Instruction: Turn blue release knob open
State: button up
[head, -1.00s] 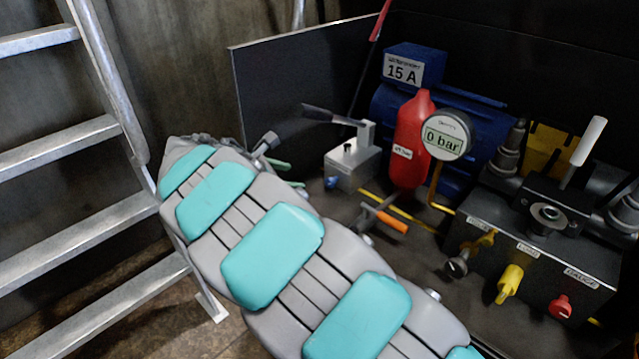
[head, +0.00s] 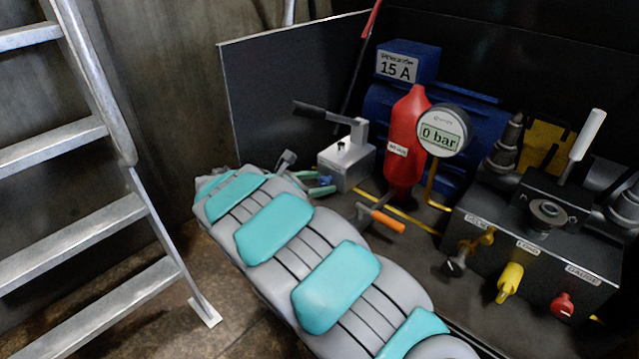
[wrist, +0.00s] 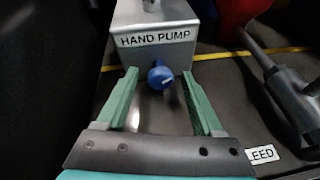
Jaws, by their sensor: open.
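The blue release knob (wrist: 160,77) sits on the front face of the grey hand pump box (wrist: 150,45) in the wrist view. My gripper (wrist: 162,80) is open, with one green finger on each side of the knob. The fingertips are close to the box front, and I cannot tell whether either finger touches the knob. In the head view the knob (head: 326,180) is a small blue spot at the foot of the hand pump (head: 348,165), beside my green fingers (head: 318,184). The pump's black lever (head: 322,113) points left.
An orange-handled valve (head: 388,221) stands right of the pump. Behind are a red cylinder (head: 407,140) and a gauge reading 0 bar (head: 444,130). A black valve block (head: 540,245) stands on the right. A metal ladder (head: 100,200) is at the left.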

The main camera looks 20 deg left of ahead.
jog(key=shift+f, duration=0.1)
grip_shut()
dwell(0.6)
